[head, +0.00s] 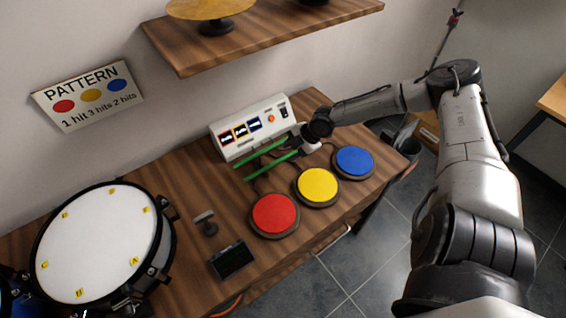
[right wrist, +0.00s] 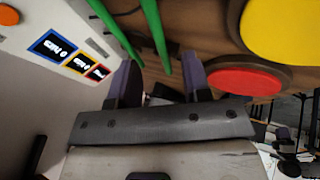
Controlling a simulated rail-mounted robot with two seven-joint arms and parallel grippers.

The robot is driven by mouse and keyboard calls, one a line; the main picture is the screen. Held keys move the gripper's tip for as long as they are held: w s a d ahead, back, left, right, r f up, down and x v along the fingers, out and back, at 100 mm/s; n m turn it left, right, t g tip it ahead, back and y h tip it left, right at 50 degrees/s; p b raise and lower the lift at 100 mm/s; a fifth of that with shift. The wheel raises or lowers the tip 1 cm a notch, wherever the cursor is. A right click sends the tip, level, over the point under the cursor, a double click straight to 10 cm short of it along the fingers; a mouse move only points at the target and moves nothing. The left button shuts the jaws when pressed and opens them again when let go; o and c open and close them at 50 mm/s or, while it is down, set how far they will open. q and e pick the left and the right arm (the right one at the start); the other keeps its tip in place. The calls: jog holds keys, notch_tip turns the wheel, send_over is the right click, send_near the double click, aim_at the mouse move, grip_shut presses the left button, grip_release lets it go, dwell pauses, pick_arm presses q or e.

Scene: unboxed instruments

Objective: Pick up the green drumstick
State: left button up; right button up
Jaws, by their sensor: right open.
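Two slim green sticks lie side by side on the wooden table in front of the white control box: the farther stick (head: 262,150) and the nearer stick (head: 268,167). Both also show in the right wrist view, one on the left (right wrist: 117,30) and one on the right (right wrist: 156,38). My right gripper (head: 297,143) is at their right-hand ends, with its jaws apart. In the right wrist view, the stick ends reach the opening between the fingers (right wrist: 160,78); I cannot tell whether they touch. My left gripper is out of view.
The white control box (head: 236,141) stands close behind the sticks. Red (head: 273,213), yellow (head: 317,185) and blue (head: 354,160) pads lie in front. A drum (head: 98,243) stands at left; a small dark screen (head: 231,259) lies near the front edge. A shelf (head: 270,35) hangs above.

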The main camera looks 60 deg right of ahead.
aim_at(280, 160)
jog(key=shift+w+a+f, duration=0.1)
jog(key=shift+w+f, duration=0.15)
jog(key=shift+f, duration=0.1)
jog(key=b+x, duration=0.3)
jog(key=x, duration=0.1)
jog(key=shift+w, duration=0.15)
jog(key=shift+w+a+f, duration=0.1)
jog(key=shift+w+f, duration=0.15)
jog(key=shift+f, duration=0.1)
jog(key=c, duration=0.4)
grip_shut()
